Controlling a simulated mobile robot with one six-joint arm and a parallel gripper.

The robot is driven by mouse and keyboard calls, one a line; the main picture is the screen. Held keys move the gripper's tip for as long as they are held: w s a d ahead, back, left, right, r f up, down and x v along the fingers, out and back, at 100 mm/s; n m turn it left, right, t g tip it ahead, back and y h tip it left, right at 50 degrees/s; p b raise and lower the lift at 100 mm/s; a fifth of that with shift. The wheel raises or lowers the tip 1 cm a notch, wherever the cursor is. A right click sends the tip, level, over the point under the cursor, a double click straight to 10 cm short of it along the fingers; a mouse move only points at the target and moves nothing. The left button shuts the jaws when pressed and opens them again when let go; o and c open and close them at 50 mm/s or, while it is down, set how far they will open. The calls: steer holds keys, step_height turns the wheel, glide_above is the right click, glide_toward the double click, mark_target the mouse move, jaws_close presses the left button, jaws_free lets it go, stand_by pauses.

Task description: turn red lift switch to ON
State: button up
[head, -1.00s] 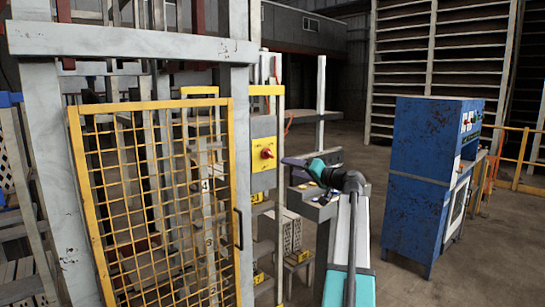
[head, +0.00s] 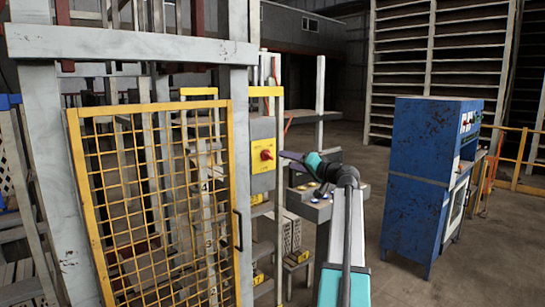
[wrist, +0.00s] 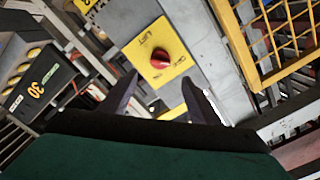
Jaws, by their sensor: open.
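The red lift switch (head: 266,154) is a red knob on a yellow plate (head: 263,167), on the front of a grey box fixed to the frame right of the mesh gate. In the wrist view the red knob (wrist: 160,57) shows on its yellow plate (wrist: 138,47), with "LIFT" lettering above left and smaller markings below and right. My gripper (head: 284,154) is just right of the switch in the head view. In the wrist view my gripper (wrist: 160,88) has its two dark fingers apart, one each side below the knob. The knob is beyond the fingertips, and nothing is between them.
A yellow mesh gate (head: 155,200) stands left of the switch. A grey control box with several buttons (head: 310,200) is below my gripper; its side (wrist: 35,85) shows in the wrist view. A blue cabinet (head: 430,160) stands right, with open floor between.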

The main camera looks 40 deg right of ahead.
mark_target(271, 156)
steer(key=w+p, duration=0.2)
steer(key=w, duration=0.8)
steer(key=shift+w+d, duration=0.2)
steer(key=shift+d, duration=0.15)
steer(key=c, duration=1.1)
steer(key=shift+o, duration=0.2)
steer(key=shift+a+f, duration=0.1)
